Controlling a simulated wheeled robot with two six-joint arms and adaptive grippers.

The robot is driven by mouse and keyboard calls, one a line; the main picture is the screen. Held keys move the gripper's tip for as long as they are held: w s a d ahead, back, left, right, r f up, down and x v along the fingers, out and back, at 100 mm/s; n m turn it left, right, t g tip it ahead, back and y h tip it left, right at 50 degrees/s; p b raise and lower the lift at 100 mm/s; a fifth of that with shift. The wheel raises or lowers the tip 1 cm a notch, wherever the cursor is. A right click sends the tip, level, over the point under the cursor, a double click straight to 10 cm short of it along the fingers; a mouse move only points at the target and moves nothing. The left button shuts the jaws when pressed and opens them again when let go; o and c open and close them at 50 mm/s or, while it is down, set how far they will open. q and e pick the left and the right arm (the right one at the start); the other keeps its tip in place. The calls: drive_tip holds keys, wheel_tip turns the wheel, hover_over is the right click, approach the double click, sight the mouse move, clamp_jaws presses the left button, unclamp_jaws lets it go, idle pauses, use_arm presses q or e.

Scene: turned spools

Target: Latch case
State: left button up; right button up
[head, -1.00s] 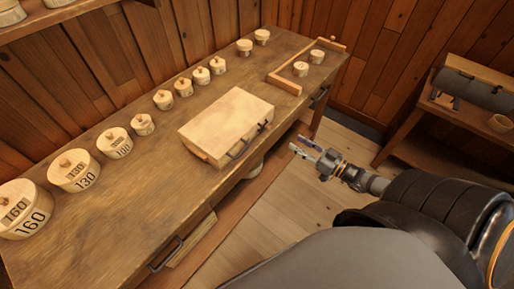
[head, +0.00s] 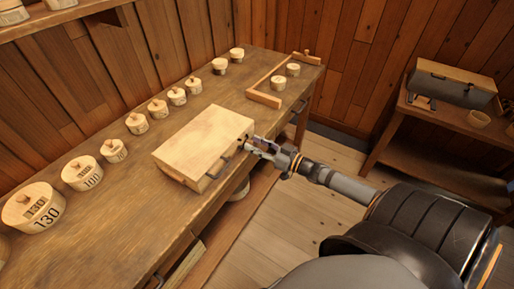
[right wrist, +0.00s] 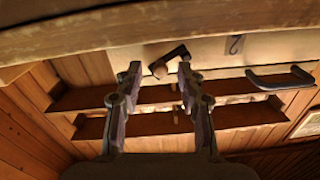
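The case (head: 205,138) is a flat, shut-looking box of pale wood lying on the workbench. A dark handle (head: 222,168) is on its front face; the handle also shows in the right wrist view (right wrist: 282,80). My right gripper (head: 252,148) is at the right end of this front face, close to a small dark latch (head: 243,137). In the right wrist view, my right gripper (right wrist: 159,72) has its two fingers apart, with the dark latch piece (right wrist: 172,58) beyond and between the tips. A small hook (right wrist: 235,44) sits beside it. I cannot tell whether the fingers touch the latch. My left gripper is not in view.
Several numbered round wooden boxes (head: 82,172) stand in a row along the back of the workbench (head: 115,215). A low wooden rail (head: 264,98) and small pots (head: 278,83) are at its far end. A side shelf with a grey case (head: 452,88) stands at right.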

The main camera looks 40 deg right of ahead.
drive_tip(key=shift+c, duration=0.4)
clamp_jaws()
